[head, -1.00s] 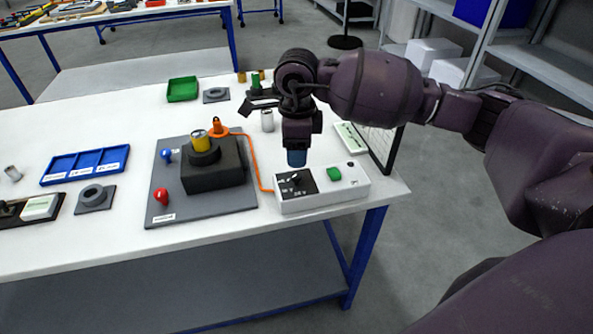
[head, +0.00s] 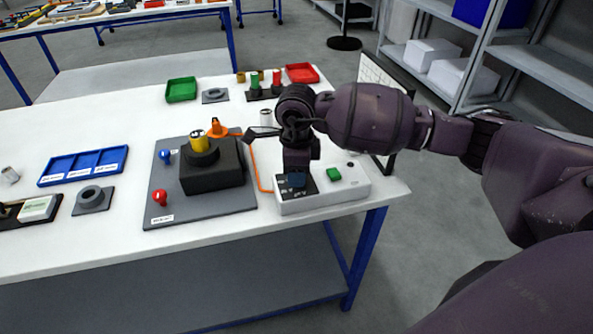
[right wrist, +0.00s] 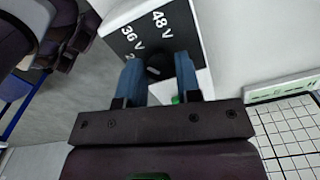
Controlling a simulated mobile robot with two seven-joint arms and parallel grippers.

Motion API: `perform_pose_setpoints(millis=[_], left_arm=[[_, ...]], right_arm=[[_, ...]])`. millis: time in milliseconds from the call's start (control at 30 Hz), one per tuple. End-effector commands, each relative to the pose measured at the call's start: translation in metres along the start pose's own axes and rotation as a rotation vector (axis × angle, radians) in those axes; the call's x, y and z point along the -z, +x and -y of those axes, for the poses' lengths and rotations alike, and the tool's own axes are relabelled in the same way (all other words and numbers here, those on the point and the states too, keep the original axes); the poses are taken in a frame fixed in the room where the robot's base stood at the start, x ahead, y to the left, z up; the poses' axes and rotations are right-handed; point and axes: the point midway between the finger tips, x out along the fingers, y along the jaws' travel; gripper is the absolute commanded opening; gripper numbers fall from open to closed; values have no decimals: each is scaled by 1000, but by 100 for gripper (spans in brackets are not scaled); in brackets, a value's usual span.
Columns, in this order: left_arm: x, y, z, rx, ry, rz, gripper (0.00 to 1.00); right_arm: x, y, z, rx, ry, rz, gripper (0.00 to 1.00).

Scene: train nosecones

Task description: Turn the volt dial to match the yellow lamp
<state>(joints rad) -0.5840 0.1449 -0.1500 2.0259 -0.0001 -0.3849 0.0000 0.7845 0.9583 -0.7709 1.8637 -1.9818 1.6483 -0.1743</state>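The white control box (head: 345,192) stands near the table's front right edge. Its black dial panel shows in the right wrist view (right wrist: 181,22), with "36 V" and "48 V" readable and another marking cut off. The dark volt dial (right wrist: 158,66) sits between the blue fingertips of my right gripper (right wrist: 159,72). The fingers are apart around the dial; firm contact is not clear. In the head view my right gripper (head: 297,180) is over the box and hides the dial. The yellow lamp (head: 198,137), with dark markings, stands upright on a black block (head: 212,176). My left gripper is not in view.
A grey board (head: 235,202) carries the block, a blue knob (head: 165,156) and a red knob (head: 160,197). An orange cable (head: 258,178) runs to the box. A green button (head: 334,174) is beside the dial panel.

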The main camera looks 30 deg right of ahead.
Motion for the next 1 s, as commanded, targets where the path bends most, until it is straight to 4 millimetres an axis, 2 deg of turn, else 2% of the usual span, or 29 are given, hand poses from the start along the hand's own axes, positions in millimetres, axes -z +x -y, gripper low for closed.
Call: perform_pose_setpoints(millis=[33, 167, 567, 1000], left_arm=[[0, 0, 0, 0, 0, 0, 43], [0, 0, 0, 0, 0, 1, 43], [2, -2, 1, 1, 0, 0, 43], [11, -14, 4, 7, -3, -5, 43]], right_arm=[[0, 0, 0, 0, 0, 0, 24], [0, 0, 0, 0, 0, 0, 6], [0, -2, 0, 1, 89, 1, 6], [0, -4, 0, 1, 461, 2, 6]])
